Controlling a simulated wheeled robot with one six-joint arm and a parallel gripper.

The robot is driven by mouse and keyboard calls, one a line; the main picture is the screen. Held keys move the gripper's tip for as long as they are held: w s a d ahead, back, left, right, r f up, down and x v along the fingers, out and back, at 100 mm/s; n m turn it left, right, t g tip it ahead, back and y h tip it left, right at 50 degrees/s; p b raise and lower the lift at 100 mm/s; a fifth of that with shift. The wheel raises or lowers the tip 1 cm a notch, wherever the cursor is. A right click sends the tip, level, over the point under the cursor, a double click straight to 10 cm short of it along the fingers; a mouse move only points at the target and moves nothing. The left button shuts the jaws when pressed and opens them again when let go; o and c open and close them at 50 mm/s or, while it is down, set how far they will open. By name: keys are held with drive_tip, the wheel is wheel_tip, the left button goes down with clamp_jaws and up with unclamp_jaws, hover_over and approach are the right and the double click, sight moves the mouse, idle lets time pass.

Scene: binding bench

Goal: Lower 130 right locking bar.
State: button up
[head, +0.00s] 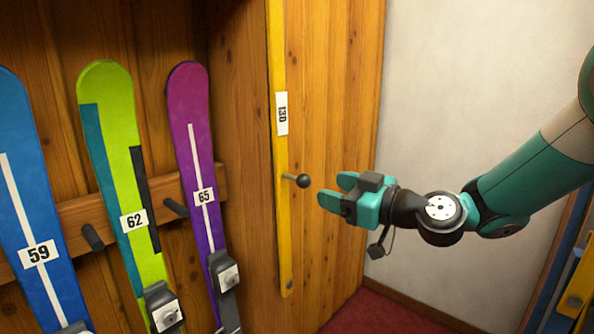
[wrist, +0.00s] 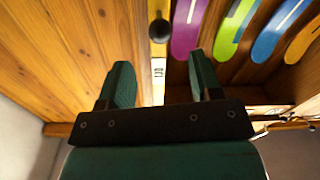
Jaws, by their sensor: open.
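The yellow locking bar (head: 281,220) labelled 130 stands upright along the edge of the wooden panel in the head view. A dark ball knob (head: 303,181) on a short stem sticks out from it below the label. In the wrist view the bar (wrist: 158,12) runs down the middle, with the knob (wrist: 159,31) beyond my fingertips. My gripper (head: 334,190) is open and empty, a little right of the knob and apart from it. Its fingers (wrist: 158,72) lie either side of the bar's line in the wrist view.
Blue ski 59 (head: 40,200), green ski 62 (head: 120,170) and purple ski 65 (head: 190,110) stand left of the bar against a wooden rail with pegs. A white wall (head: 460,80) and red floor (head: 380,315) lie right. Another yellow piece (head: 580,280) shows at the right edge.

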sight(305, 182)
drive_tip(key=p+x, duration=0.3)
drive_tip(key=x, duration=0.7)
drive_tip(key=shift+c, duration=0.4)
clamp_jaws()
